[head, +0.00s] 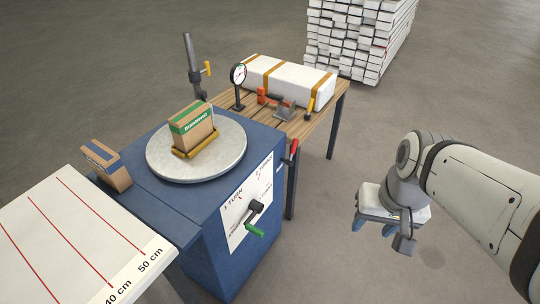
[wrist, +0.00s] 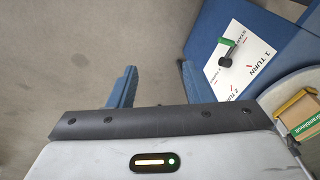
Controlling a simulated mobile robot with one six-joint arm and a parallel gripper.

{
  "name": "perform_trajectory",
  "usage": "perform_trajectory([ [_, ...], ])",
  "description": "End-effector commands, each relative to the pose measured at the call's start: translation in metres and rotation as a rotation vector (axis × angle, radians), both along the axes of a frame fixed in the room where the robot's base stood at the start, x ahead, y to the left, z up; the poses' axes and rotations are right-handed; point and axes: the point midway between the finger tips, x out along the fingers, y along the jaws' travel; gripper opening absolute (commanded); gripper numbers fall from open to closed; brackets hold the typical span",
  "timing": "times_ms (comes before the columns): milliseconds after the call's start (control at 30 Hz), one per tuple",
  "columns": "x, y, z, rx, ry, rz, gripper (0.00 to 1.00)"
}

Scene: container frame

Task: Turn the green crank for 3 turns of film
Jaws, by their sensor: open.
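The green crank handle (head: 254,229) sits on the end of a dark crank arm (head: 255,207), on a white dial plate (head: 235,231) on the front of the blue machine (head: 208,259). The plate reads "1 TURN" and "2 TURNS". In the wrist view the green handle (wrist: 224,41) and dial plate show at the upper right. My gripper (head: 373,227) is open and empty, to the right of the crank and apart from it. Its two blue fingers show in the wrist view (wrist: 157,85). A box with a green band (head: 192,126) stands on the round turntable (head: 225,158).
A wooden table (head: 322,112) behind holds a wrapped white block (head: 289,81), a gauge (head: 238,74) and tools. A ruled board (head: 70,245) lies left, beside a small box (head: 106,166). Floor between gripper and machine is clear.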

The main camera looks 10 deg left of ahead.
Motion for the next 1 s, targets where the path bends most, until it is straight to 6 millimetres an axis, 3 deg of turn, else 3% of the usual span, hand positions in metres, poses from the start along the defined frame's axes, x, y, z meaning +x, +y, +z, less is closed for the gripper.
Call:
perform_trajectory([
  [33,-0.001,0.008,-0.027,0.052,0.062,-0.023,0.45],
  [100,-0.003,0.03,-0.057,0.149,0.164,-0.056,0.45],
  [333,0.0,0.118,-0.145,0.546,0.554,-0.227,0.45],
  [467,0.015,0.162,-0.184,0.77,0.74,-0.359,0.45],
  [600,0.047,0.2,-0.23,1.008,0.894,-0.532,0.45],
  [800,0.106,0.227,-0.313,1.321,1.001,-0.828,0.45],
  [1000,0.151,0.226,-0.388,1.525,0.974,-1.078,0.45],
])
